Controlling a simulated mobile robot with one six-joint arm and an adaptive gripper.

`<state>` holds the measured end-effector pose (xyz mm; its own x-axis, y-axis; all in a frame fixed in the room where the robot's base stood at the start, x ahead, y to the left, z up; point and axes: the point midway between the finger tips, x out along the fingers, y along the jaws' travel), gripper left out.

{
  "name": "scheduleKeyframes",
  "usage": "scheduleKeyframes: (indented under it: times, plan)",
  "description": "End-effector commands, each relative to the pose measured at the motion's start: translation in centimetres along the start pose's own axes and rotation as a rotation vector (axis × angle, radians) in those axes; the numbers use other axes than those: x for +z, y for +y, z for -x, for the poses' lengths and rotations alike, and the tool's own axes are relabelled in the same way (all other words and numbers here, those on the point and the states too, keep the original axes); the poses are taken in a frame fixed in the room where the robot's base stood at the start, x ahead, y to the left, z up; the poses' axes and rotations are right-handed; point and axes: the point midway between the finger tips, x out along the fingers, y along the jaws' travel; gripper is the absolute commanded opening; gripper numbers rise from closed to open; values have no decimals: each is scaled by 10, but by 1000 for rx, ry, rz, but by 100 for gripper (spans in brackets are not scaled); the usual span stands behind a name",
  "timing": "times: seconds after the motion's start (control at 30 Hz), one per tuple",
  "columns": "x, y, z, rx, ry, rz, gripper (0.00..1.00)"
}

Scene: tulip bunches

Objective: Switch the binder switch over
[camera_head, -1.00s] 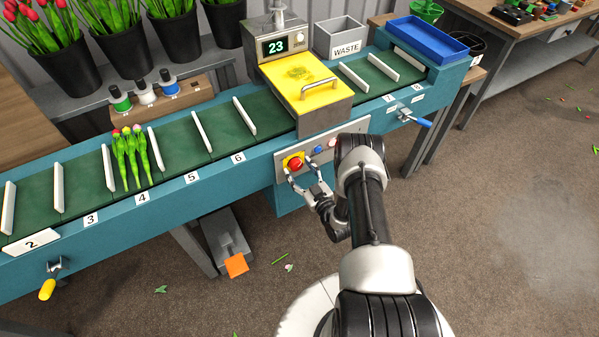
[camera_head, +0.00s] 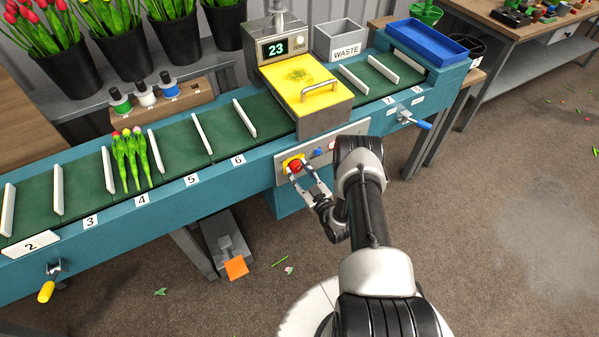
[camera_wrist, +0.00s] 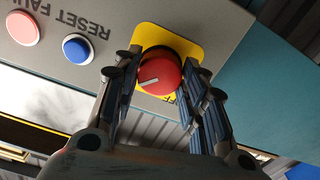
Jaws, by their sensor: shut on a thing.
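The binder switch is a round red knob (camera_head: 295,165) on a yellow plate (camera_wrist: 190,47), set in the grey panel on the front of the conveyor. In the wrist view the red knob (camera_wrist: 160,75) has a white pointer line, lying nearly level and pointing left in the picture. Part of a dark label shows at the plate's lower edge, mostly hidden by a finger. My gripper (camera_head: 304,172) is at the panel, its two fingers shut on the red knob, one on each side; the wrist view shows my gripper (camera_wrist: 161,66) too.
A blue button (camera_wrist: 77,48) and a pale red button (camera_wrist: 22,28) sit beside the switch, near "RESET" lettering. The yellow binder cover (camera_head: 300,85) is above, with a "23" display (camera_head: 274,48). A tulip bunch (camera_head: 130,158) lies on the belt. An orange pedal (camera_head: 236,267) is below.

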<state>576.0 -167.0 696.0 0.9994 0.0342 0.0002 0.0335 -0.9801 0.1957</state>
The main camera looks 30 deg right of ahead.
Motion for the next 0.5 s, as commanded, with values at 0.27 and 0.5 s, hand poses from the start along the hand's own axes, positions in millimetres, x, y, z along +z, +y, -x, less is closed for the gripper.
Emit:
scheduleKeyframes:
  times: [0.27, 0.5]
  plan:
    - [0, 0, 0, 0, -1, 20, 15]
    - [0, 0, 0, 0, -1, 132, 15]
